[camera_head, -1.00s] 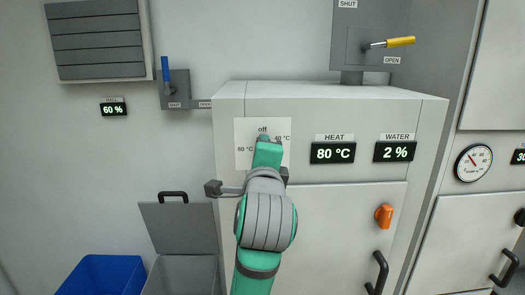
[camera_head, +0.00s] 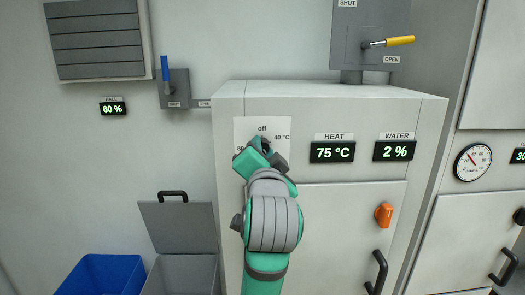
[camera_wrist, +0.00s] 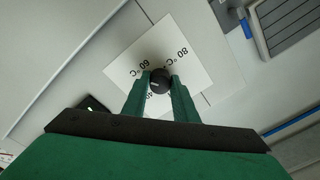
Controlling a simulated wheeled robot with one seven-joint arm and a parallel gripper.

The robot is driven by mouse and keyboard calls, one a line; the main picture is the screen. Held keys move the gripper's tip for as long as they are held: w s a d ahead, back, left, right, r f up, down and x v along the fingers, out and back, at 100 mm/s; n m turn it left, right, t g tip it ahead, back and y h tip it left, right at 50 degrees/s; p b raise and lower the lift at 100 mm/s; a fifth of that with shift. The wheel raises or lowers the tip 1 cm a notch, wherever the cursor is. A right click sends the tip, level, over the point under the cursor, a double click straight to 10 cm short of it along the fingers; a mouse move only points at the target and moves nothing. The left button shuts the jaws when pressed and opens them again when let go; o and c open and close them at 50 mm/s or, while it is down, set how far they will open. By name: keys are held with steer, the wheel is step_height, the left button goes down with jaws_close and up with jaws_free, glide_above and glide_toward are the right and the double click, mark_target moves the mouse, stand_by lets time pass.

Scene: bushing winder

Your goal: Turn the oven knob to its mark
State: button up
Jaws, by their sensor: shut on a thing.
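The oven knob (camera_wrist: 160,82) is a small round dark knob on a white dial plate (camera_wrist: 195,62). My gripper (camera_wrist: 160,80) is shut on it, with one green finger on each side. A short light line shows on the knob's face, on its left side in the wrist view. The plate's 60 °C and 80 °C labels show there; a 40 label is partly covered by a finger. In the head view, my gripper (camera_head: 264,148) is tilted in front of the plate (camera_head: 245,127) and hides most of the knob.
The HEAT display (camera_head: 332,152) reads 75 °C and the WATER display (camera_head: 395,151) reads 2 %. An orange knob (camera_head: 383,215) and a black door handle (camera_head: 377,272) are to the right. A blue lever (camera_head: 165,70) is on the left wall, above bins.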

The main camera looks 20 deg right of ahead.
steer(key=n, duration=0.7)
steer(key=shift+d+f+n, duration=0.1)
steer(key=shift+f+n, duration=0.1)
steer(key=shift+n, duration=0.1)
steer(key=n, duration=0.3)
steer(key=shift+d+n+y, duration=0.1)
steer(key=shift+n+y, duration=0.2)
steer(key=shift+n, duration=0.1)
steer(key=n, duration=0.3)
steer(key=shift+n, duration=0.3)
steer(key=n, duration=0.3)
steer(key=shift+r+n, duration=0.1)
steer(key=shift+n, duration=0.2)
steer(key=n, duration=0.3)
steer(key=shift+d+n, duration=0.1)
steer(key=shift+n, duration=0.2)
steer(key=n, duration=0.4)
steer(key=shift+r+g, duration=0.1)
steer(key=shift+g, duration=0.2)
steer(key=shift+n, duration=1.6)
